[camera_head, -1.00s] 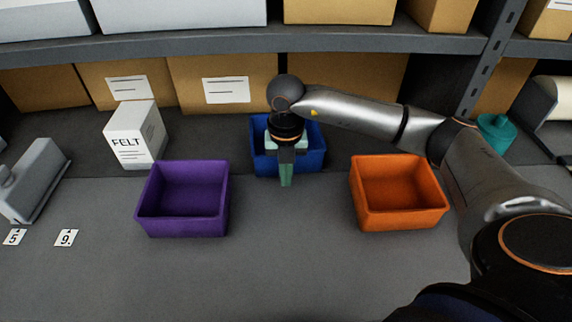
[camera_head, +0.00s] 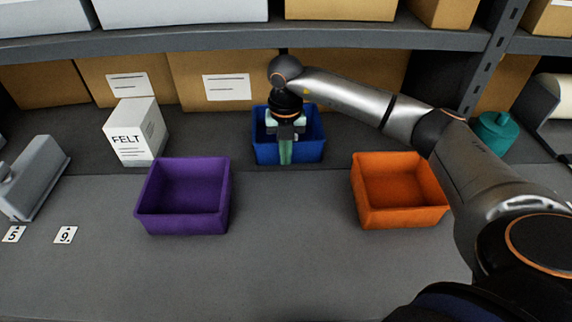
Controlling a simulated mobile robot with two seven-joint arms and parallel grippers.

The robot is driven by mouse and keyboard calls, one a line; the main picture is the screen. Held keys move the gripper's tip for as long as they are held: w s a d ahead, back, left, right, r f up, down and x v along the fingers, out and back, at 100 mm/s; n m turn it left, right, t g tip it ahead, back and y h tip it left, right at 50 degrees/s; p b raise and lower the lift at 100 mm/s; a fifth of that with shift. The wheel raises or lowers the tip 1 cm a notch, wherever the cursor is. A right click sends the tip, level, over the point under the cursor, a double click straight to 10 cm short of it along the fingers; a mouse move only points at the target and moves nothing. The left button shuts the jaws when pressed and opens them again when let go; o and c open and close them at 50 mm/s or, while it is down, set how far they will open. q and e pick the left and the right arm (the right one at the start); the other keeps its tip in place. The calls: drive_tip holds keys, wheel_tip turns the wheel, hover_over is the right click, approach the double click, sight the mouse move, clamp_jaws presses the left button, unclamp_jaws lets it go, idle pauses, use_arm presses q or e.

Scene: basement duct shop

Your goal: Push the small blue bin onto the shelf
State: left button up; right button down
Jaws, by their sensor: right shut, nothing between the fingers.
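The small blue bin (camera_head: 309,150) is at the back middle, at the edge where the lighter grey table meets the darker lower shelf (camera_head: 230,146). Most of the bin appears to be on the shelf. My right gripper (camera_head: 285,160) points down at the near side of the bin and hides part of its front wall. It is shut with nothing held. Whether the fingers touch the bin is hard to tell. My left gripper is not in view.
A purple bin (camera_head: 183,222) stands on the table at left front, an orange bin (camera_head: 405,217) at right front. A white FELT box (camera_head: 127,146) stands left on the shelf. A teal container (camera_head: 494,134) is at right. Cardboard boxes (camera_head: 210,72) line the back below a metal beam (camera_head: 200,42).

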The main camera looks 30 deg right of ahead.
drive_tip(key=shift+w+d, duration=0.35)
drive_tip(key=shift+w, duration=0.15)
drive_tip(key=shift+s, duration=0.1)
